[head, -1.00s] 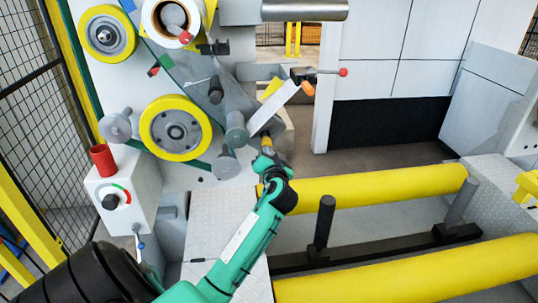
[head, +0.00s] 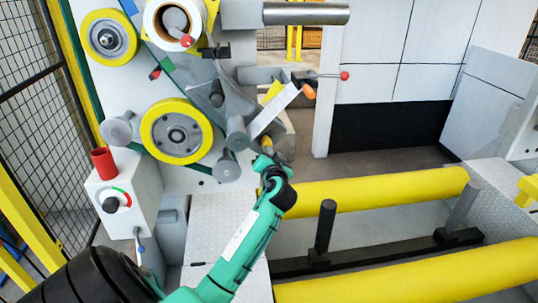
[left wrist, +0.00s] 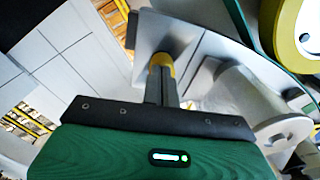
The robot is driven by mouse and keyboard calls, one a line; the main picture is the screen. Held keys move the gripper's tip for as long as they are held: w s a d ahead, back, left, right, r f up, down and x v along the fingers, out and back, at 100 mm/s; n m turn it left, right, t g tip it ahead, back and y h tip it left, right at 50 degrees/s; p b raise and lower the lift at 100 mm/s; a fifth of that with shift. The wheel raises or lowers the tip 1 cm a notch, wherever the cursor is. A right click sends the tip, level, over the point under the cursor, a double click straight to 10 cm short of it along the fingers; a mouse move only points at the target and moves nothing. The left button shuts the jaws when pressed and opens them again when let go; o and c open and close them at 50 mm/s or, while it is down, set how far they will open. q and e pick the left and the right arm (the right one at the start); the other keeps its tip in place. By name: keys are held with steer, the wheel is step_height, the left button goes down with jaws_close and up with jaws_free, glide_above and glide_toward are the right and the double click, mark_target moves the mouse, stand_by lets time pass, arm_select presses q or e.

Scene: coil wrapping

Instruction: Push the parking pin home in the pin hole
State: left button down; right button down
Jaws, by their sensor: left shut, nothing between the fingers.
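My left gripper (head: 266,157) is at the lower right of the wrapping machine's front, its arm reaching up from the lower left. In the left wrist view its narrow fingers (left wrist: 161,88) are shut and empty. A yellow-orange round piece (left wrist: 161,61), which looks like the parking pin's head, lies straight beyond the fingertips against a grey plate (left wrist: 165,34). The fingers seem to touch it or stand very close. The pin hole and the pin's shaft are hidden, so its depth cannot be told. My right gripper is out of view.
A grey roller (head: 237,133) and a slanted white bar (head: 275,110) are close above the gripper. A red-knobbed lever (head: 325,76) sticks out to the right. Yellow rollers (head: 370,197) and a dark upright post (head: 324,225) stand lower right. A control box (head: 118,190) is at left.

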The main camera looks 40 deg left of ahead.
arm_select(q)
steer(key=shift+w+a, duration=0.3)
steer(key=shift+a, duration=0.05)
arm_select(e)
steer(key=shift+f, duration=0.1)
arm_select(q)
steer(key=shift+s+d, duration=0.1)
steer(key=shift+d, duration=0.05)
